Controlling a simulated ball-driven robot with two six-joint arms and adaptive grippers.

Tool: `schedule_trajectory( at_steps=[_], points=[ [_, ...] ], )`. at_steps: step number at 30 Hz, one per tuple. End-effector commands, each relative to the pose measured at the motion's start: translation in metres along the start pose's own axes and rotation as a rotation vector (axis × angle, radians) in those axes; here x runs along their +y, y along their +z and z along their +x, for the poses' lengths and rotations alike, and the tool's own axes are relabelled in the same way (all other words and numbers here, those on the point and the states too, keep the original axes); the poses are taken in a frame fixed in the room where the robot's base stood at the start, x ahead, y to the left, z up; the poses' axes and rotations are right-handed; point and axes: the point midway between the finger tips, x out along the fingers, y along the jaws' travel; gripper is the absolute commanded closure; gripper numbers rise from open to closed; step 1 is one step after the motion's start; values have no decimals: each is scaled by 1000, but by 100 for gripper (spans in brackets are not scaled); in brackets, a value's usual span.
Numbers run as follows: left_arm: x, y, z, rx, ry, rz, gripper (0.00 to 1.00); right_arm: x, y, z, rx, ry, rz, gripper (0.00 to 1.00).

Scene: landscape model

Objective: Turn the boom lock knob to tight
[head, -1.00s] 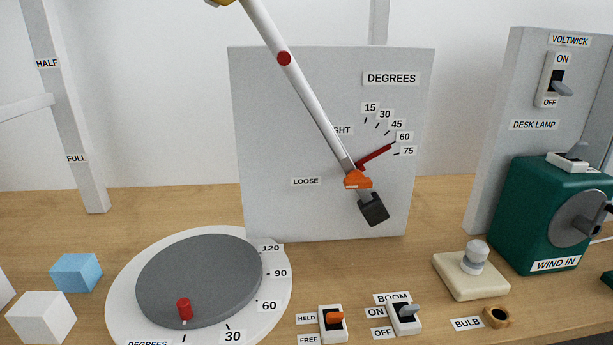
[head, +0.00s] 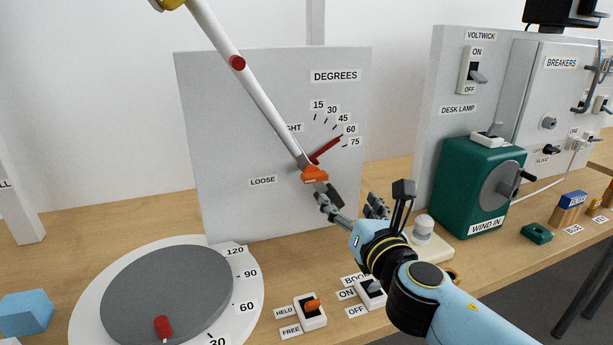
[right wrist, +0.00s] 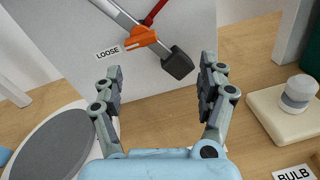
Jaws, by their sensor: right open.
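The orange boom lock knob (head: 314,175) sits at the boom's pivot on the upright grey panel (head: 225,150). Its longer side lies roughly level, with the LOOSE label (head: 262,181) to its left. The tight label (head: 295,127) is partly hidden behind the white boom (head: 250,85). My right gripper (head: 350,207) is open and empty, below and right of the knob and apart from it. In the right wrist view the knob (right wrist: 140,38) and the dark counterweight (right wrist: 177,64) show beyond the spread fingers (right wrist: 162,78). My left gripper is out of view.
The turntable (head: 165,290) lies at lower left. The HELD/FREE switch (head: 311,311) and BOOM switch (head: 371,292) stand at the front.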

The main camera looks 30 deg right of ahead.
Motion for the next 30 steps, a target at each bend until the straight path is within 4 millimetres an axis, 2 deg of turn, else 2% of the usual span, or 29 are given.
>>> schedule_trajectory(
  at_steps=[1,3,6,21,25,30],
  points=[
    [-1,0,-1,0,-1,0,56,8,1,4,-10,38,-103,25],
    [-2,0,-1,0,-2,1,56,16,2,6,-21,72,-200,25],
    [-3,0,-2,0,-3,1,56,20,2,13,-26,89,-251,25],
    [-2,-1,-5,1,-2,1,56,27,3,100,-25,86,-246,25],
    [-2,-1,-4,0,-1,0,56,28,3,111,-25,85,-245,25],
    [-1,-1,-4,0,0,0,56,28,3,114,-24,85,-244,25]
  ],
)
